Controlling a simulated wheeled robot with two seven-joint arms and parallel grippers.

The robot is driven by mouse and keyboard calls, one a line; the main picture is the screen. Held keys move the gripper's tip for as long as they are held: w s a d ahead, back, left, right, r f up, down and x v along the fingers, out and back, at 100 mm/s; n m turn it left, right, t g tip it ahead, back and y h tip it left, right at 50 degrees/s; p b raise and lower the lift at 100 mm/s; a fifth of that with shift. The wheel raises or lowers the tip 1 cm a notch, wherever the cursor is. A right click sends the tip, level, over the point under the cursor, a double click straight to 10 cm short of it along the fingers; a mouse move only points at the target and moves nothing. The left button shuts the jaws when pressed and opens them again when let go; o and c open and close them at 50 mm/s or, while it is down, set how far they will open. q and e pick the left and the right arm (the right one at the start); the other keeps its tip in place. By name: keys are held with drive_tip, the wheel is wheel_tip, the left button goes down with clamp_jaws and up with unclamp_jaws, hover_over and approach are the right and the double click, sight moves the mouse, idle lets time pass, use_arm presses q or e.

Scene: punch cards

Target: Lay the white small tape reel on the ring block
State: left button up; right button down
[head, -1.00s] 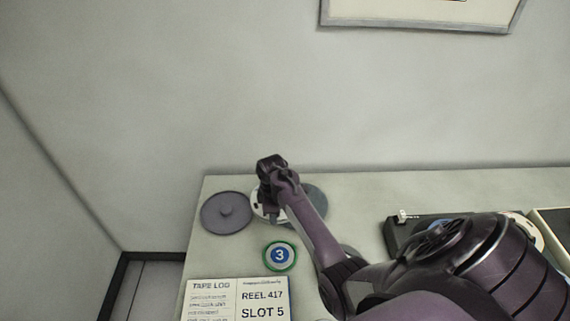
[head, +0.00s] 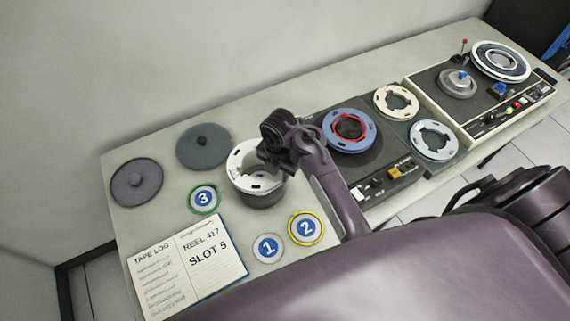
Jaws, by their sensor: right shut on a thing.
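The white small tape reel (head: 242,180) is in the grip of my right gripper (head: 272,165), whose jaws are shut on its right side. The reel is a white ring with dark slots and an open middle. Directly under it is a dark grey round block (head: 264,199), which looks like the ring block; the reel covers most of its top. I cannot tell whether the reel touches the block or is held just above it. The fingertips are partly hidden by the gripper's own body. My left gripper is not in view.
Two grey knobbed discs (head: 137,184) (head: 203,147) lie at the left. Numbered badges (head: 205,199) and an open log book (head: 185,262) lie in front. A tape deck with a blue reel (head: 366,134), two slotted reels (head: 396,101) (head: 433,140) and a second machine (head: 480,110) stand right.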

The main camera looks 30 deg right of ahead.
wheel_tip(320, 180, down, 2)
drive_tip(key=shift+f, duration=0.2)
drive_tip(key=shift+w+f, duration=0.1)
drive_tip(key=shift+f, duration=1)
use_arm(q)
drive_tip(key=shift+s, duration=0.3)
use_arm(e)
drive_tip(key=shift+f, duration=0.1)
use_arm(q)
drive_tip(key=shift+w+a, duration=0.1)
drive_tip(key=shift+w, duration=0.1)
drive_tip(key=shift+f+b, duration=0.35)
use_arm(e)
drive_tip(key=shift+f, duration=1.5)
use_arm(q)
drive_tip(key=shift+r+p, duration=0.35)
